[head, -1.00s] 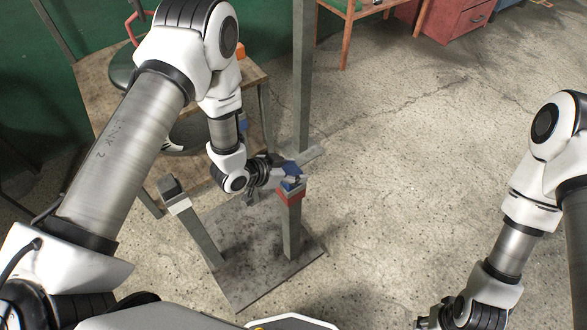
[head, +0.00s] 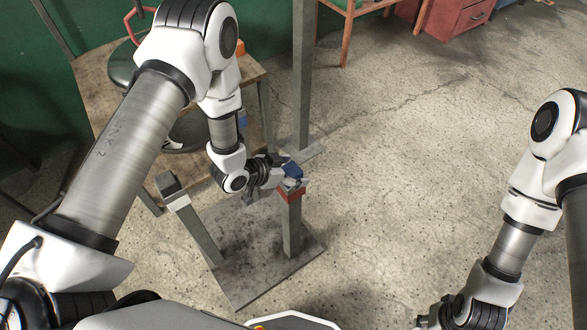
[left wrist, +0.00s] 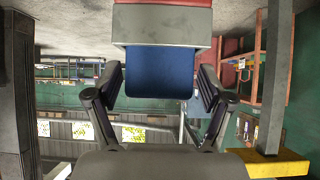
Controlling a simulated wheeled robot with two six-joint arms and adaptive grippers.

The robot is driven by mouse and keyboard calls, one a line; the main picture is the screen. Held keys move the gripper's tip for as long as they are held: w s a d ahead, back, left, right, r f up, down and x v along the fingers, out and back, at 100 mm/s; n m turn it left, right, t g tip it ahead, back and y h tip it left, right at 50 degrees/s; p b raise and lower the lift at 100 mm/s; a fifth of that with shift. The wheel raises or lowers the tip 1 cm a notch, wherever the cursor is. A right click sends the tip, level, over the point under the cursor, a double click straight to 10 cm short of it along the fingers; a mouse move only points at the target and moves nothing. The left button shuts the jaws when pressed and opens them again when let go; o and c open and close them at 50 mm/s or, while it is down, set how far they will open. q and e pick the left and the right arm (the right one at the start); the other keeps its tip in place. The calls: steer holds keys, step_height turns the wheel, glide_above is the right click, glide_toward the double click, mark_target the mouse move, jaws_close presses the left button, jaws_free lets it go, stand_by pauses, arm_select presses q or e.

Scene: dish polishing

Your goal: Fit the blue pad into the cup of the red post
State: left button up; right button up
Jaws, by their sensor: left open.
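The blue pad (head: 292,170) sits at the top of the post with the red band (head: 291,196). In the left wrist view the pad (left wrist: 162,76) goes in behind the wall of the grey cup (left wrist: 162,30) and lines up straight with it. How deep it sits is hidden. My left gripper (head: 281,171) is open at the pad's left side. In the left wrist view its fingers (left wrist: 162,88) stand apart on both sides of the pad, with gaps. My right gripper (head: 430,319) is at the bottom edge, its jaws unclear.
A second post (head: 196,225) with a dark grey top stands to the left on the same base plate (head: 236,290). A tall grey pole (head: 302,80) rises behind. A wooden table (head: 103,98) and a stool are at the back left. The floor to the right is clear.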

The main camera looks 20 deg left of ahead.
arm_select(q)
steer(key=v, duration=1.2)
steer(key=shift+f, duration=0.1)
